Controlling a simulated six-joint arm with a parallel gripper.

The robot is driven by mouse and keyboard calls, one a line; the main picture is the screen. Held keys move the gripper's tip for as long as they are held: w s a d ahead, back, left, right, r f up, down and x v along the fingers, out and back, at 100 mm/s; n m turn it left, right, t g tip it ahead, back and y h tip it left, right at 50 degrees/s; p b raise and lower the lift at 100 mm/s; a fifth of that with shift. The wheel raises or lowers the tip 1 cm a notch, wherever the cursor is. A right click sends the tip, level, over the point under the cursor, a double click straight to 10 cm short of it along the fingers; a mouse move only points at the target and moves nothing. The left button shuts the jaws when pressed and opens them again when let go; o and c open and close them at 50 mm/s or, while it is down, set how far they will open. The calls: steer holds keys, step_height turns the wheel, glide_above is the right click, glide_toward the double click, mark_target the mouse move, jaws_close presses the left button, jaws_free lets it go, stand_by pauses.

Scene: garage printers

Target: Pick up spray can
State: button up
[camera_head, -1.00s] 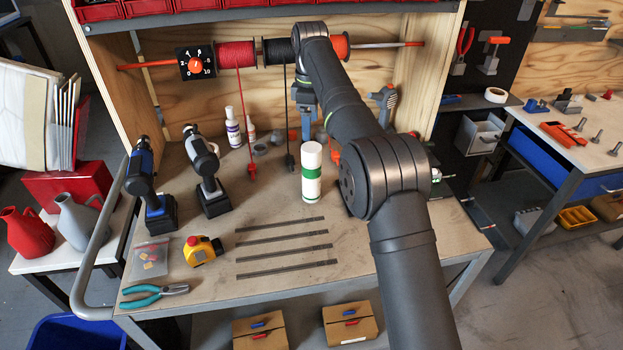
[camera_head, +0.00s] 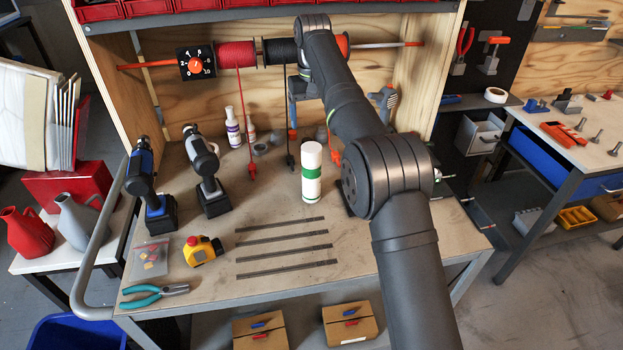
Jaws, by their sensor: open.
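A white cylindrical can with a green band, which looks like the spray can (camera_head: 311,178), stands upright on the workbench, right of the middle. My gripper (camera_head: 308,122) is beyond the can, near the back of the bench, under the end of my arm. It is partly hidden by my arm and small in view. It is open, and nothing shows held in it. The can stands apart from it.
Two drills (camera_head: 205,170) stand at left. White bottles (camera_head: 232,128) stand at the back. Thin metal strips (camera_head: 285,248), a yellow tape measure (camera_head: 202,250) and pliers (camera_head: 153,294) lie in front. Cable spools (camera_head: 236,55) hang above on a rod.

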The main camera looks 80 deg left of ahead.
mark_target(312, 161)
step_height(312, 161, down, 15)
steer(key=shift+s+r, duration=0.1)
steer(key=c, duration=1.6)
